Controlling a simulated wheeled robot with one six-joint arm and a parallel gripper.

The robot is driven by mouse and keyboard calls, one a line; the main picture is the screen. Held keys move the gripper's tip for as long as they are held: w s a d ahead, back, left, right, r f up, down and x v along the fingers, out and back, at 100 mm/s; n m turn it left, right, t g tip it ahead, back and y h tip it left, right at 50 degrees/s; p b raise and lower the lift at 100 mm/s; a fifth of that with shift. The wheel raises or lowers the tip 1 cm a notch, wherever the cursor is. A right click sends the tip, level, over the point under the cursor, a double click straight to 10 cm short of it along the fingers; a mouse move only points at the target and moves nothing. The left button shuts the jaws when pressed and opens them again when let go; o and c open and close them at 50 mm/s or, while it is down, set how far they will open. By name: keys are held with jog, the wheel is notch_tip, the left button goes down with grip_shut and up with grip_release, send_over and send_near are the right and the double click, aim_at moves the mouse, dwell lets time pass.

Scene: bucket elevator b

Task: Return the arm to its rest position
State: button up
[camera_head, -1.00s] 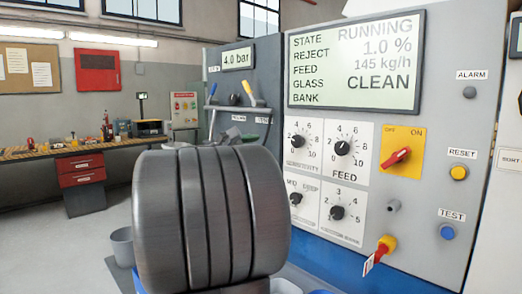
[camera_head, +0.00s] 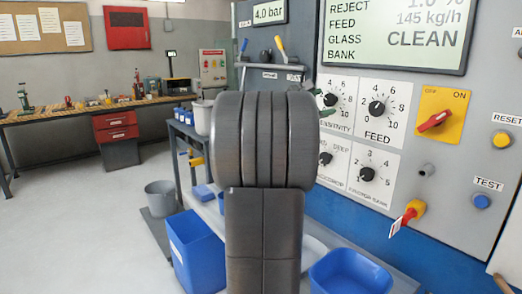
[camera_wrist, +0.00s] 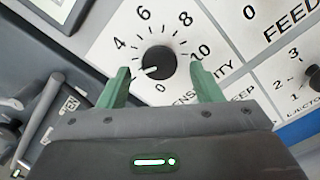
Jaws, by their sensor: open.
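My arm, dark and ribbed, stands upright in the middle of the head view and hides most of my gripper. In the wrist view my gripper (camera_wrist: 160,72) shows two green fingers spread apart, with nothing held. The black sensitivity knob (camera_wrist: 158,61) appears between and beyond the fingers, with clear gaps on both sides. Its white mark points to the lower left. In the head view a green fingertip shows at my arm's right edge, close to the sensitivity dial (camera_head: 337,101). Any contact with the panel cannot be told.
Blue bins (camera_head: 198,252) (camera_head: 350,272) flank my arm below. A grey bucket (camera_head: 160,197) stands left. Open floor lies farther left.

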jog(key=shift+w+d, duration=0.45)
jog(key=shift+d, duration=0.15)
jog(key=shift+a, duration=0.1)
